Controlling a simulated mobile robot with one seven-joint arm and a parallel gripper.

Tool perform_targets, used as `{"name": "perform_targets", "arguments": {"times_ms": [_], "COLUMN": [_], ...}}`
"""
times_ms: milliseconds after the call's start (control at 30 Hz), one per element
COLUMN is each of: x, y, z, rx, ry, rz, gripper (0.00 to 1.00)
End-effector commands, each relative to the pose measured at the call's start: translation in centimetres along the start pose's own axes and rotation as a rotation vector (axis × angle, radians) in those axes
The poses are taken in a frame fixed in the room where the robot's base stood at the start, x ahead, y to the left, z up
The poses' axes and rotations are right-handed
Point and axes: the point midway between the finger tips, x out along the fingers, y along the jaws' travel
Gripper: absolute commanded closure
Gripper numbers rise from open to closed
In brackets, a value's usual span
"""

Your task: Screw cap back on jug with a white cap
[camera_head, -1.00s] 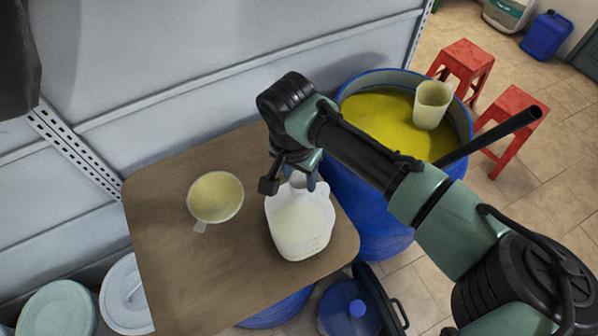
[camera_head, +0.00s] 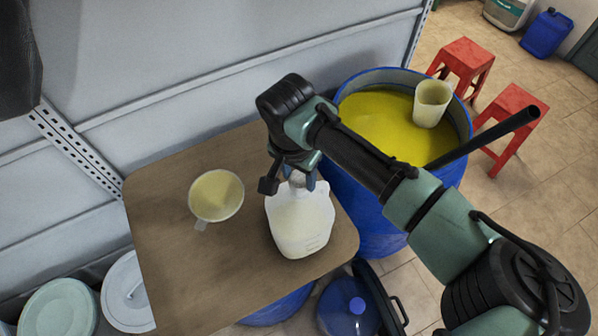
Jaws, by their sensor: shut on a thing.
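The jug (camera_head: 299,224) is a translucent white container. It stands upright near the right edge of the brown board. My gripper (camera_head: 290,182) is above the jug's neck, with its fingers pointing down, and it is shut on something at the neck. What it grips looks like the white cap (camera_head: 297,178), of which only a small pale part shows between the fingers. The fingers and wrist hide most of it, so I cannot tell how it sits on the neck.
A funnel (camera_head: 216,195) lies on the brown board (camera_head: 185,270), left of the jug. A blue drum (camera_head: 370,220) of yellow liquid stands behind my arm, with a beaker (camera_head: 432,104) at its far side. Red stools (camera_head: 508,120) stand to the right. A grey wall closes the back.

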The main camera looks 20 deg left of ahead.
Motion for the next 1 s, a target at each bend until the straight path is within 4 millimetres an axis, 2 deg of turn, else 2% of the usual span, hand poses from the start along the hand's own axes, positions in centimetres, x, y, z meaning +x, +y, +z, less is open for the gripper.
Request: {"name": "perform_targets", "arguments": {"times_ms": [567, 1000], "x": [-0.05, 0.73], "y": [0.01, 0.03], "z": [-0.02, 0.08], "rx": [0.001, 0.002], "ry": [0.001, 0.0], "rz": [0.0, 0.001], "gripper": [0.97, 0.97]}}
